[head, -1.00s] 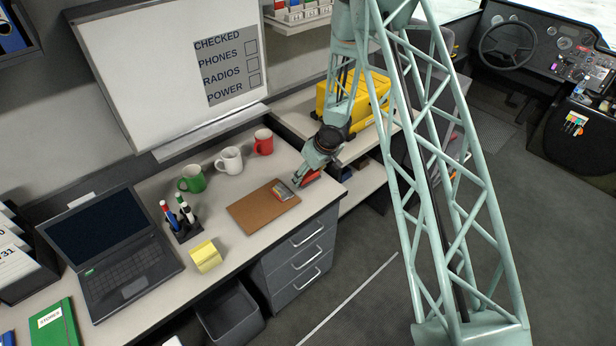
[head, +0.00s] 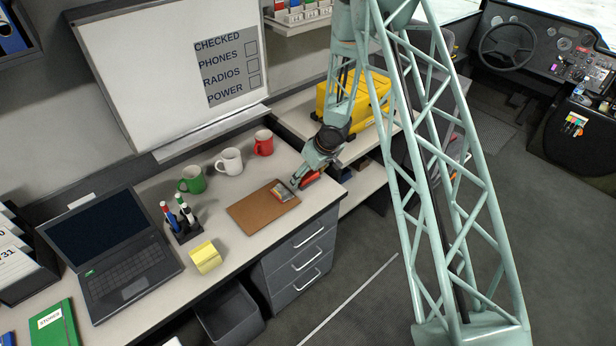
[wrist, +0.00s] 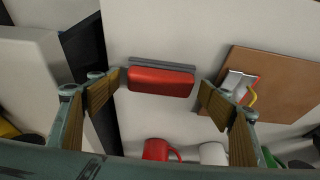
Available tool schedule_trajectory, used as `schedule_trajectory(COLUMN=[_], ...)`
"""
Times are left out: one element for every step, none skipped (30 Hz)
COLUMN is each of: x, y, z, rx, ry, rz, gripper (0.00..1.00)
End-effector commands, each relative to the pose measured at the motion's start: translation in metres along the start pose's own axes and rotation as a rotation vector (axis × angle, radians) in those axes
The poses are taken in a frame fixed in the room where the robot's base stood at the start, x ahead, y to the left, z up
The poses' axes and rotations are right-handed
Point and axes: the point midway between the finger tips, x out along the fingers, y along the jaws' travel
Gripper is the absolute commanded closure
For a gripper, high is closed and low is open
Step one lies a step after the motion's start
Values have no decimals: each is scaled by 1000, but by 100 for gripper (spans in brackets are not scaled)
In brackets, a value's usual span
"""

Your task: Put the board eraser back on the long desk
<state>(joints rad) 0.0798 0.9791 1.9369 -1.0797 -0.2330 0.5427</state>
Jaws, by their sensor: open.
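The board eraser (wrist: 160,82), red with a grey felt side, appears to lie on the long desk (wrist: 160,30) in the wrist view. It sits between the two separated fingers of my gripper (wrist: 161,86), with a gap on either side. In the head view my gripper (head: 306,182) is low over the right end of the long desk (head: 232,193). Some red of the eraser shows there between the fingers, but most of it is hidden. My gripper is open and holds nothing.
A brown clipboard (head: 252,213) lies just left of my gripper. Red (head: 263,143), white (head: 230,161) and green (head: 192,179) mugs stand behind. A pen holder (head: 183,232), yellow notes (head: 206,257) and a laptop (head: 110,255) are farther left. A yellow case (head: 370,98) stands beyond.

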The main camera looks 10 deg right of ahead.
Motion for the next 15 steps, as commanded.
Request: schedule_trajectory(x=[-4, -5, -8, -11, -14, -18, -21, -25, -30, -34, -38, -43, -47, -52, -57], y=[0, 0, 0, 0, 1, 1, 1, 1, 0, 0, 1, 1, 1, 1, 1], z=[0, 0, -1, -1, -1, -1, -1, -1, -1, -1, -1, -1, -1, -2, -1], rx=[0, 0, 0, 0, -1, -1, -1, -1, -1, 0, 1, 1, 0, 0, -1], ry=[0, 0, 1, 1, 1, 1, 1, 1, 1, 1, 1, 1, 1, 2, 1], rz=[0, 0, 0, 1, 1, 1, 1, 1, 1, 1, 1, 1, 1, 1, 1], gripper=[27, 27, 27, 27, 27, 27, 27, 27, 27, 27, 27, 27, 27, 27, 27])
